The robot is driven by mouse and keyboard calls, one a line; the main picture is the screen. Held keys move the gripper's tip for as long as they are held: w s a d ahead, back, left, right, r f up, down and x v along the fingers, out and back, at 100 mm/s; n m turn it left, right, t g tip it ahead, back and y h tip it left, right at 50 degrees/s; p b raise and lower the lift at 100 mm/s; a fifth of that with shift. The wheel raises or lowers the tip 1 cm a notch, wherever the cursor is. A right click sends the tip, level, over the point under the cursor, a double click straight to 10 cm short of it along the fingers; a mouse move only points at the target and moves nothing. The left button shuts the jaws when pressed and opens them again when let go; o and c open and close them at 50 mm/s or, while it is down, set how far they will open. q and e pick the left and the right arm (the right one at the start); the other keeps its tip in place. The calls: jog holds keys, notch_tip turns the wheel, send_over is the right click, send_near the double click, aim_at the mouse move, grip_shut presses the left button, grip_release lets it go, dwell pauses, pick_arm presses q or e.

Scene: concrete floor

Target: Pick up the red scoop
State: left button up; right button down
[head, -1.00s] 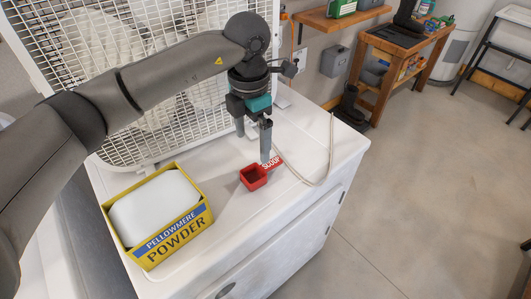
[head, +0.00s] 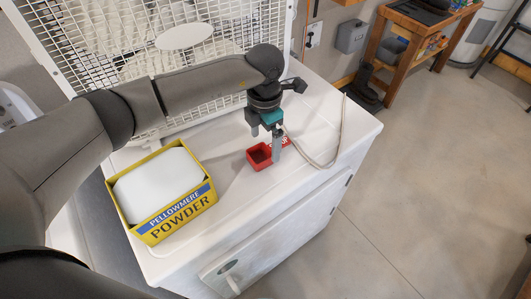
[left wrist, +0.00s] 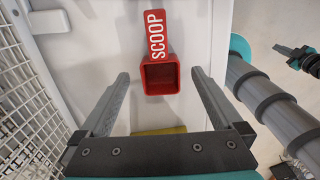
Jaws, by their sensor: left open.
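The red scoop (head: 259,156) lies on the white machine top, with its square cup nearer the powder box and its labelled handle pointing right. My left gripper (head: 276,145) is over the handle side of the scoop in the head view, fingers pointing down, and hides part of the handle. In the left wrist view its two fingers (left wrist: 160,85) are open and empty. The scoop (left wrist: 160,75) shows there between and beyond the fingertips, cup toward the gripper and handle pointing up in the picture. I cannot make out any contact.
A yellow box of white powder (head: 181,216) stands left of the scoop. A white grille (head: 185,65) rises behind the machine top (head: 225,215). A pale cord (head: 335,150) curves to the scoop's right. The top in front of the scoop is clear.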

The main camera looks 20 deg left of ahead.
aim_at(266, 157)
pick_arm(q)
notch_tip(266, 157, down, 4)
jog(key=shift+f, duration=0.15)
jog(key=shift+c, duration=0.2)
jog(key=shift+w, duration=0.1)
jog(key=c, duration=1.3)
